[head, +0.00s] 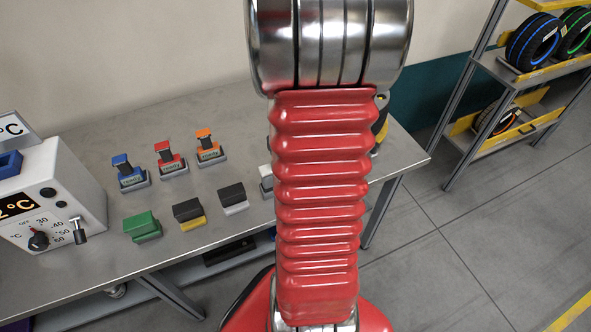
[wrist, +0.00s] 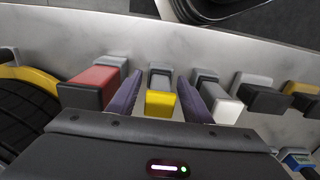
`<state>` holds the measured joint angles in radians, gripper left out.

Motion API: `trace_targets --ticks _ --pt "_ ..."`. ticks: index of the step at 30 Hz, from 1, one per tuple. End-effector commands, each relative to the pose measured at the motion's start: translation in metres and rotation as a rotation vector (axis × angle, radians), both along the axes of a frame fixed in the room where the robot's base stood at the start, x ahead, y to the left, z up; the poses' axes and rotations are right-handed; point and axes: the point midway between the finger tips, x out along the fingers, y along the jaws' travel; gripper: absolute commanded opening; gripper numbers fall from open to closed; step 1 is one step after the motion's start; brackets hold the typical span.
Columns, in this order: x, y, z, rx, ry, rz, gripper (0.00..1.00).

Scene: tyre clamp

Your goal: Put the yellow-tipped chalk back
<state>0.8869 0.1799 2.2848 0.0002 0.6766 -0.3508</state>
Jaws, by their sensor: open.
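The yellow-tipped chalk (wrist: 160,103) shows in the wrist view as a block with a yellow end and a dark part behind it. It sits at a small grey holder (wrist: 160,73) on the table. My gripper (wrist: 158,94) is open, with one purple finger on each side of the chalk. I cannot tell whether either finger touches it. In the head view my arm hides the chalk and the gripper.
A red-ended block (wrist: 88,85) and a white-ended block (wrist: 226,110) flank the fingers closely. A tyre (wrist: 28,108) lies at left. Black blocks (head: 187,209), a green block (head: 141,224) and several coloured stamps stand on the grey table (head: 105,262).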

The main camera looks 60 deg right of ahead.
Motion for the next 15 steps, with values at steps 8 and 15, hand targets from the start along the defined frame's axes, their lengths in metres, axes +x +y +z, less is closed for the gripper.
trace_targets --ticks 8,15 --pt "0.000 0.000 0.008 -0.002 -0.001 0.000 0.45" --pt "0.001 -0.001 0.040 -0.004 -0.003 0.000 0.45"
